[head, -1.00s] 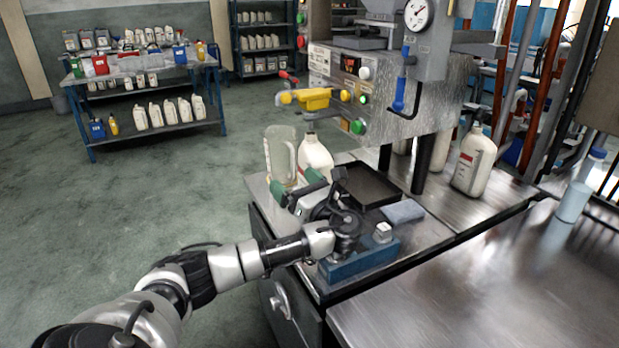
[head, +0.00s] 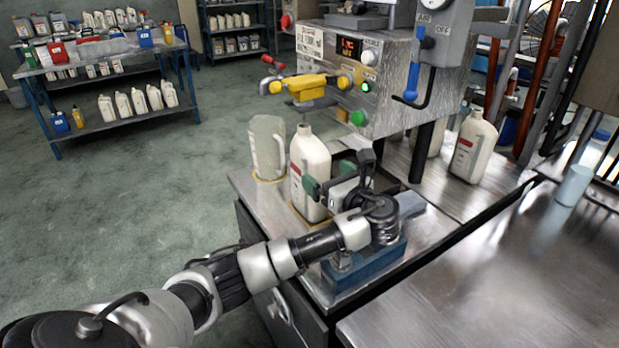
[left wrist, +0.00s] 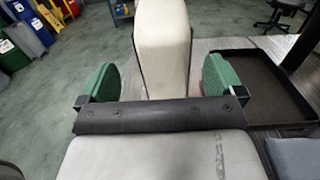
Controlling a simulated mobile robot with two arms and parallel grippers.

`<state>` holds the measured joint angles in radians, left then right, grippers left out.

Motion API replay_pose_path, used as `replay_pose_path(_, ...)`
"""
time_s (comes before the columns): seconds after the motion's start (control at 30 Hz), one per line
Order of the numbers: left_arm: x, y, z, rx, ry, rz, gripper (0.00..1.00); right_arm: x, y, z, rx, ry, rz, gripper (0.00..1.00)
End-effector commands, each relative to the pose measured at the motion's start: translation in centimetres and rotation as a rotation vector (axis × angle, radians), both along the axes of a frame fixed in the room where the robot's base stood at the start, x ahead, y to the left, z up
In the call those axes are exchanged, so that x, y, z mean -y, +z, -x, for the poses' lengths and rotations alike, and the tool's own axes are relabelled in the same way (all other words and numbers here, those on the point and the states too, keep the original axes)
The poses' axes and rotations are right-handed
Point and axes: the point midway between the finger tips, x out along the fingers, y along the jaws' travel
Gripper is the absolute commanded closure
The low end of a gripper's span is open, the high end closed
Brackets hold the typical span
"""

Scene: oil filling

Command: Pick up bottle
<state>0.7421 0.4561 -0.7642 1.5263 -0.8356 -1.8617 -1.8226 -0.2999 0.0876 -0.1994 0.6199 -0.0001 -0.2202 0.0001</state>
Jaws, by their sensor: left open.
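A cream bottle with a red label (head: 310,170) stands upright on the metal bench, below the yellow nozzle of the filling machine. In the left wrist view the bottle (left wrist: 163,40) shows between and just beyond the two open green pads of the left gripper (left wrist: 159,80). The jaws are not closed on it; whether a pad touches it I cannot tell. My right gripper is not in view.
A clear jug (head: 266,148) stands just left of the bottle. The filling machine (head: 385,75) rises behind. A black tray (left wrist: 262,85) lies right of the bottle. A blue block (head: 365,268) sits under my left forearm. Another cream bottle (head: 473,150) stands at the right.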

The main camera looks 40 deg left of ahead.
Motion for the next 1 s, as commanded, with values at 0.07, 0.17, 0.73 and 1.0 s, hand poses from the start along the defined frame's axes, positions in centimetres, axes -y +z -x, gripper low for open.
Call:
replay_pose_path(0.07, -0.6, -0.1, -0.2, -0.001, 0.003, 0.0, 0.04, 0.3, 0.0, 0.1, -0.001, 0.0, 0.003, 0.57)
replay_pose_path(0.17, -1.7, -0.4, -0.9, -0.001, 0.005, -0.003, 0.04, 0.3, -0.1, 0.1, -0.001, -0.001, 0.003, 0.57)
replay_pose_path(0.73, -4.9, -0.8, -2.5, -0.001, 0.001, 0.0, 0.1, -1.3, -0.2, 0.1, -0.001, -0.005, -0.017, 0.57)
replay_pose_path(1.0, -4.9, -0.8, -2.4, -0.001, 0.001, 0.0, 0.51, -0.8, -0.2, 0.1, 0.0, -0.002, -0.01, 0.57)
